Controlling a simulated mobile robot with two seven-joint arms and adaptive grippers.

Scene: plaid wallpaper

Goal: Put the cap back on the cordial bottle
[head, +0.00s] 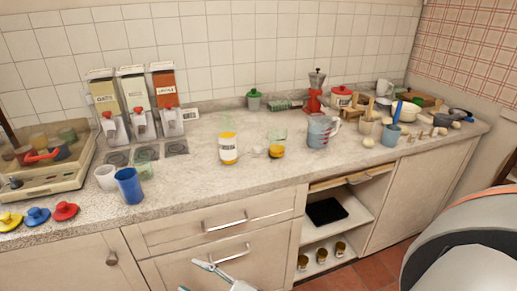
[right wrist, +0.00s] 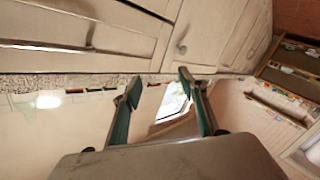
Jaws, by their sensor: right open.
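The cordial bottle (head: 228,151), clear with yellow liquid and a pale label, stands upright on the counter, mid-view in the head view. Its upper part is faint, and I cannot make out a cap on it. A small whitish piece (head: 257,151) lies just right of it; it may be the cap, but it is too small to tell. My right gripper (head: 195,276) is at the bottom of the head view, in front of the drawers and well away from the bottle. In the right wrist view it is open and empty (right wrist: 158,84). My left gripper is not in view.
A glass with yellow liquid (head: 277,149) stands right of the whitish piece, then a measuring jug (head: 319,132). A blue cup (head: 130,187) and dispensers (head: 141,124) stand left. Utensils and bowls crowd the right end. The counter front (head: 225,182) before the bottle is clear.

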